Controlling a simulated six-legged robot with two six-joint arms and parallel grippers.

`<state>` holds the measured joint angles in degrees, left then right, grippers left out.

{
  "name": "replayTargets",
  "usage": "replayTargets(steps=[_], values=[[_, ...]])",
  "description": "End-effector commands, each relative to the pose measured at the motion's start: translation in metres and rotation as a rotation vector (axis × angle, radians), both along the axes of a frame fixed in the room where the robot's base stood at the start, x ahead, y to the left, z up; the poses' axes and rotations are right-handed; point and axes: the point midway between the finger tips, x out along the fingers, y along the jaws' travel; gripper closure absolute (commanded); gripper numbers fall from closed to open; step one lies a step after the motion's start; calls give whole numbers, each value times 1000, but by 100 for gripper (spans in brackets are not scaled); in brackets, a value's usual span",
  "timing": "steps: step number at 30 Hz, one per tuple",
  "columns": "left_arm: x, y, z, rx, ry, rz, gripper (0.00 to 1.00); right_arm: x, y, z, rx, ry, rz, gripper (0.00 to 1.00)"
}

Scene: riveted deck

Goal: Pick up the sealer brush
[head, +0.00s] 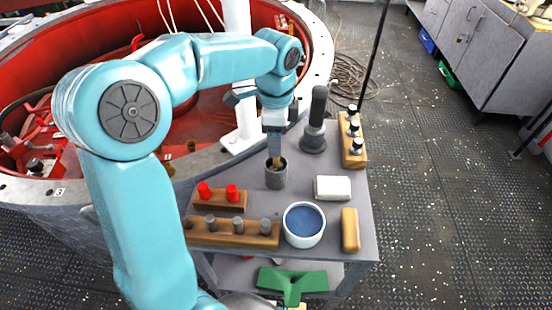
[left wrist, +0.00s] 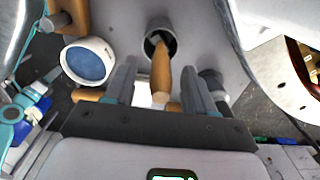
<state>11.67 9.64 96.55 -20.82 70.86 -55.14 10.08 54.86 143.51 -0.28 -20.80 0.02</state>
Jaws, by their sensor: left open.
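The sealer brush (head: 275,160) appears to be the wooden-handled tool standing in a small dark grey cup (head: 276,180) on the grey bench top. Its lower end is hidden in the cup. In the left wrist view the tan handle (left wrist: 160,74) rises from the cup (left wrist: 159,36) toward the camera. My left gripper (head: 275,142) points down over the cup. It is open, with one finger on each side of the handle; whether either touches it cannot be told. My right gripper is not in view.
A white bowl of blue material (head: 304,224), a white block (head: 332,188) and a wooden block (head: 350,230) stand in front of and right of the cup. Wooden racks with pegs (head: 232,232) lie to the left. A dark upright tool (head: 315,120) stands close behind right.

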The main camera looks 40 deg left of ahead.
Motion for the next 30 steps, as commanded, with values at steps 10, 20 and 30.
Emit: replayTargets(steps=[10,20,30], values=[[0,0,-2,1,-1,0,78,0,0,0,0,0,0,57],[0,0,-2,0,-1,0,100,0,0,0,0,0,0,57],[1,0,31,0,-5,-1,100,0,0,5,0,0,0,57]])
